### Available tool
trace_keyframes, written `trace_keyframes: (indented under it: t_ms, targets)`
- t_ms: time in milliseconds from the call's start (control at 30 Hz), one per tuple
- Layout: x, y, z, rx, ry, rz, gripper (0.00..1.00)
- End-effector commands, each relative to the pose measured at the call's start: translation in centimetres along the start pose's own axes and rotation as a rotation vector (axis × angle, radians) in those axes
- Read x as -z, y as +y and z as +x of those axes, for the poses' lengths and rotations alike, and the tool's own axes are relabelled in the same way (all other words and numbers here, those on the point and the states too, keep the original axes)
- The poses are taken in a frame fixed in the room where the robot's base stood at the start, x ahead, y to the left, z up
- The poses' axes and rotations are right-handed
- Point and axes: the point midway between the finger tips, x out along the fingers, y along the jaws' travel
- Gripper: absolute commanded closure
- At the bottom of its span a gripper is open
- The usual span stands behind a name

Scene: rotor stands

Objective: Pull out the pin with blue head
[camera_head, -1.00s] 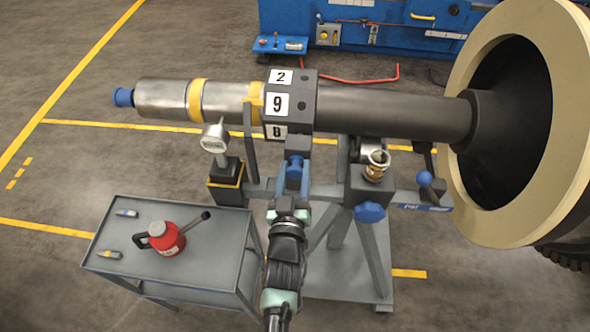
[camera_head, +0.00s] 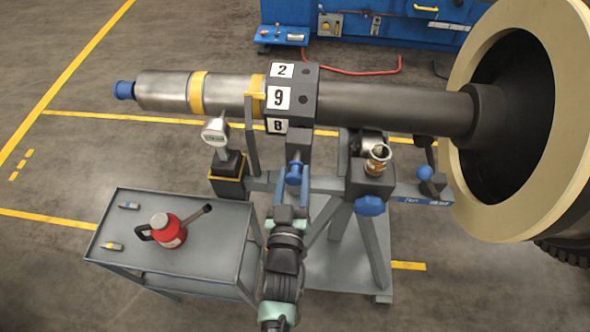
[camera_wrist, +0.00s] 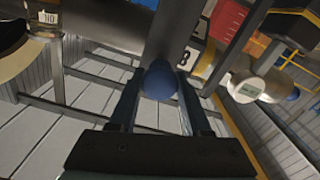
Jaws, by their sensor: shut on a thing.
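My gripper (camera_head: 294,180) is below the dark collar (camera_head: 305,96) of the shaft, which carries number labels 2, 9 and 8. It is shut on the pin with blue head (camera_wrist: 159,81), whose round blue head sits between the two fingers in the wrist view. In the head view the blue head (camera_head: 294,173) shows in part between the fingers. A grey piece rises just above it toward the collar. Whether the pin's shank is still inside the collar is hidden.
The long shaft (camera_head: 390,110) runs right to a large ring (camera_head: 575,180). A dial gauge (camera_head: 215,132) stands left of my gripper. A grey cart (camera_head: 190,245) with a red can (camera_head: 168,230) is lower left. A blue star knob (camera_head: 370,206) is close on the right.

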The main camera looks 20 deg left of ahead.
Motion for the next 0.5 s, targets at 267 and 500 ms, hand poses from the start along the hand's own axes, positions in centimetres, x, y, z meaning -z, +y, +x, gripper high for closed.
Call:
trace_keyframes:
  t_ms: [267,500]
  targets:
    - [-0.29,-0.1,-0.14,0.002,-0.006,0.0,0.29]
    - [-0.22,-0.07,-0.07,0.001,-0.005,0.0,0.22]
